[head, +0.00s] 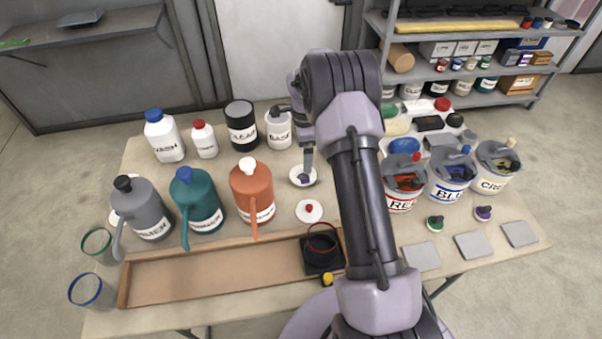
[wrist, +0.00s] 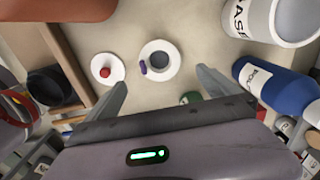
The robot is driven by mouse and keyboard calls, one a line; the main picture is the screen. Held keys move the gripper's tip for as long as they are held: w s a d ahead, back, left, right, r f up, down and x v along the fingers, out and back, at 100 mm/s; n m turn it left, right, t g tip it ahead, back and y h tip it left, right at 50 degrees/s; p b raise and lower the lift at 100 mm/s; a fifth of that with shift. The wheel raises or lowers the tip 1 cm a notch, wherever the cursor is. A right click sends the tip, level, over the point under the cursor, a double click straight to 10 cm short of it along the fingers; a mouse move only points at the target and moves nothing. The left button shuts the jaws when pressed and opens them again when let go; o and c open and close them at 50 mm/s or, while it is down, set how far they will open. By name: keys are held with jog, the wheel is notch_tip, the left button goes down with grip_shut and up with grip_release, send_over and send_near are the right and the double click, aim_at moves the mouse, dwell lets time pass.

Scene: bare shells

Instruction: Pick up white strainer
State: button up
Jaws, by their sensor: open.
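A small round white piece with a grey centre and a purple tab on its side, which looks like the white strainer (wrist: 172,70), lies on the table. In the head view the white strainer (head: 296,181) is partly covered by my arm's end. My gripper (wrist: 161,78) is open and empty in the wrist view, with its fingers spread to either side below the strainer. In the head view my gripper (head: 305,160) hangs over the strainer, and its fingertips are hard to make out. A white disc with a red knob (head: 309,211) lies close by; it also shows in the wrist view (wrist: 105,70).
An orange jug (head: 252,192) stands left of the strainer. A white BASE can (head: 278,133) and a dark can (head: 240,127) stand behind it. A wooden tray (head: 205,275) lies in front. Several labelled buckets, among them BLUE (head: 449,183), stand to the right.

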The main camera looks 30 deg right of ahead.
send_over(303, 174)
notch_tip(303, 174, down, 4)
jog(key=shift+d+f+b, duration=0.15)
jog(key=shift+b, duration=0.3)
notch_tip(303, 174, down, 6)
jog(key=shift+r+b, duration=0.1)
jog(key=shift+b, duration=0.95)
jog(key=shift+r, duration=0.1)
jog(key=shift+c, duration=1.3)
jog(key=c, duration=1)
jog(key=shift+r, duration=0.1)
